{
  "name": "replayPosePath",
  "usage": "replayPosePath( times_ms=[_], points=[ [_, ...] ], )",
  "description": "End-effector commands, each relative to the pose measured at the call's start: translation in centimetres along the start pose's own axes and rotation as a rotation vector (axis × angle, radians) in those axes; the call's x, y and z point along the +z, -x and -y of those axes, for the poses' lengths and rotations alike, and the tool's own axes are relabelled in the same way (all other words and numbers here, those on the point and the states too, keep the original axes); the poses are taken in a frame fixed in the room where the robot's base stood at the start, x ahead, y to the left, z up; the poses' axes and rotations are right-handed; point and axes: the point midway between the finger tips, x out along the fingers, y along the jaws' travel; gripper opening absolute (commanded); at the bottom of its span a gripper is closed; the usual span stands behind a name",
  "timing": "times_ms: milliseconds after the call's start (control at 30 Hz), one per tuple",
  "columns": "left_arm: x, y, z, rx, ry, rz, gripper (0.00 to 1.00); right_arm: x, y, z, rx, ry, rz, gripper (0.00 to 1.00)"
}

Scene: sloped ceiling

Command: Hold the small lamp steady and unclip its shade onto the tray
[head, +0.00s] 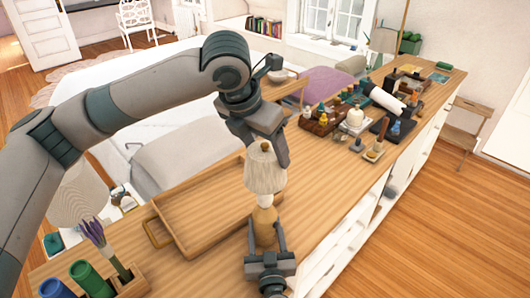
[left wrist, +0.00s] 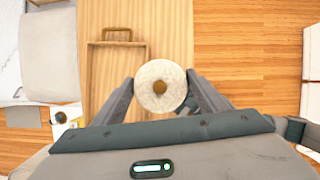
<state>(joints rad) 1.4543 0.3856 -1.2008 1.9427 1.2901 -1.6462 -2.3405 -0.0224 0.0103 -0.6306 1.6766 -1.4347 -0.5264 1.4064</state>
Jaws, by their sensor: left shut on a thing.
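The small lamp has a pale pleated shade (head: 265,172) and a rounded wooden base (head: 265,227), and stands upright on the wooden counter. My left gripper (head: 266,150) is shut on the shade from above. In the left wrist view the round shade top (left wrist: 160,84) with its brown knob sits between the fingertips. A short white neck shows below the shade; I cannot tell whether shade and lamp are still joined. My right gripper (head: 267,232) has one finger on each side of the base; contact is unclear. The wooden tray (head: 205,207) lies left of the lamp, its bare floor showing (left wrist: 112,72).
A holder with blue and green cylinders and purple flowers (head: 95,240) stands at the near left. Small bottles and wooden boxes (head: 325,118) crowd the counter's far part. The counter's right edge (head: 365,190) drops to the floor. Bare counter lies right of the lamp.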

Motion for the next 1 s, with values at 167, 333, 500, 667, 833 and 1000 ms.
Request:
replayPosePath(
  times_ms=[167,333,500,667,833,1000],
  points=[
    [0.4,0.8,0.0,0.0,0.0,0.0,0.45,0.0,0.0,0.0,0.0,0.0,0.0,0.19],
    [0.7,1.6,0.0,0.001,0.0,0.0,0.45,0.0,0.0,0.0,0.0,0.0,0.0,0.19],
    [1.0,2.4,0.0,0.001,0.0,-0.001,0.45,0.0,0.0,0.0,0.0,0.0,0.0,0.19],
    [1.3,3.1,0.0,0.0,0.0,0.0,0.45,0.0,0.0,0.0,0.0,0.0,0.0,0.19],
    [1.5,3.5,0.0,0.0,0.0,0.0,0.45,0.0,0.0,0.0,0.0,0.0,0.0,0.19],
    [1.5,3.5,0.0,0.0,0.0,0.0,0.45,0.0,0.0,0.0,0.0,0.0,0.0,0.19]
  ],
)
